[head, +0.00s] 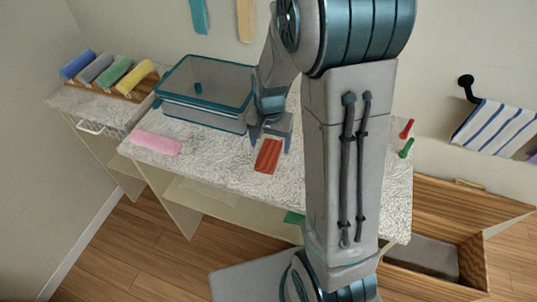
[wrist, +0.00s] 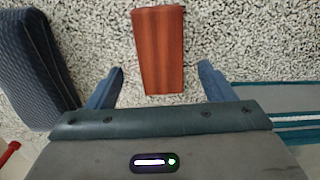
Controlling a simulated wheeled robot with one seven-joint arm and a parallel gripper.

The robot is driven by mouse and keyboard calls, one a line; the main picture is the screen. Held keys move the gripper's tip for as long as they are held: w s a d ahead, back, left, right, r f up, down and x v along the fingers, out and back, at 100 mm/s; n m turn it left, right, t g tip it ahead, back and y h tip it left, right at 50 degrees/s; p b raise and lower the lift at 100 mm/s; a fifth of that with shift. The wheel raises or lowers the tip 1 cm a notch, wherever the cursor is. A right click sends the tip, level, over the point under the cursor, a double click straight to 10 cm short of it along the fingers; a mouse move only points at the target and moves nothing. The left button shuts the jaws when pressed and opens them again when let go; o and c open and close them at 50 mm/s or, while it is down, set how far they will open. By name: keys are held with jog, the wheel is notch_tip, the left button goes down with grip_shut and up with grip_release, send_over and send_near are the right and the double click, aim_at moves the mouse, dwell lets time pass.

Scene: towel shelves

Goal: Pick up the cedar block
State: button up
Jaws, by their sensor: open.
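The cedar block (head: 268,156) is a reddish-brown wooden block lying on the speckled white countertop (head: 215,160), near its front edge. My gripper (head: 270,136) is just behind the block in the head view and points down toward it. In the wrist view the cedar block (wrist: 161,50) lies ahead of and between the two blue fingers. My gripper (wrist: 160,78) is open and empty, with the fingers spread wider than the block. I cannot tell the exact height of the fingers above the counter.
A clear teal-rimmed box (head: 205,85) stands behind left. A pink rolled towel (head: 157,143) lies left. Several coloured rolls (head: 110,72) sit on a side shelf. Red (head: 407,128) and green (head: 406,148) pegs stand right. A wooden crate (head: 470,255) is on the floor right.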

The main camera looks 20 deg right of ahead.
aim_at(270, 150)
jog(key=shift+w+f, duration=0.1)
jog(key=shift+f, duration=1.75)
jog(key=shift+c, duration=0.2)
jog(key=c, duration=1)
jog(key=shift+r, duration=0.1)
